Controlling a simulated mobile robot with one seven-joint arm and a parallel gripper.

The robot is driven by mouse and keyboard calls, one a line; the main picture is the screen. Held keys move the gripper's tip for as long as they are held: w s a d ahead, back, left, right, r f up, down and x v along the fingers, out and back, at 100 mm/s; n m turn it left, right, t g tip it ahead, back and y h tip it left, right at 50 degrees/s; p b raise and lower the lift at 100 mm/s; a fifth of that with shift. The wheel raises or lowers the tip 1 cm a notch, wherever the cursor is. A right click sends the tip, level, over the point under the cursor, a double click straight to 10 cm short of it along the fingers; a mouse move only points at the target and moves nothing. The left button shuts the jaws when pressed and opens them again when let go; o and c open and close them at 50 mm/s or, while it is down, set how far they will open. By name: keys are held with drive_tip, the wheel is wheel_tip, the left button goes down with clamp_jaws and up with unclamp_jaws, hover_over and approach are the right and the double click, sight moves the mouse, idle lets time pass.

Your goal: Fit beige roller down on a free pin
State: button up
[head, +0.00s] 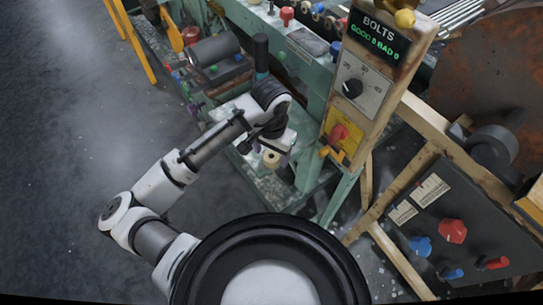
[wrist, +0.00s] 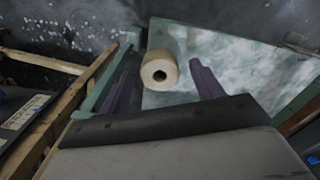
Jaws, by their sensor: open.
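A beige roller (wrist: 160,68) with a dark centre hole shows in the wrist view, its holed end towards the camera. It lies between the lines of my two purple fingers, near their tips, with room on both sides. My gripper (wrist: 165,78) is open and does not visibly touch it. In the head view the roller (head: 270,158) shows just below my gripper (head: 272,149), over the green machine's lower ledge. I cannot tell how far the roller is from the surface under it. No free pin can be made out in either view.
A pale green plate (wrist: 235,65) spreads behind the roller in the wrist view. A wooden-framed control panel (head: 365,85) marked BOLTS stands right of my gripper. A dark box with red and blue knobs (head: 453,231) is lower right. Open floor (head: 70,150) is at left.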

drive_tip(key=shift+f, duration=0.6)
drive_tip(key=c, duration=1.1)
drive_tip(key=shift+o, duration=0.2)
drive_tip(key=shift+r, duration=0.15)
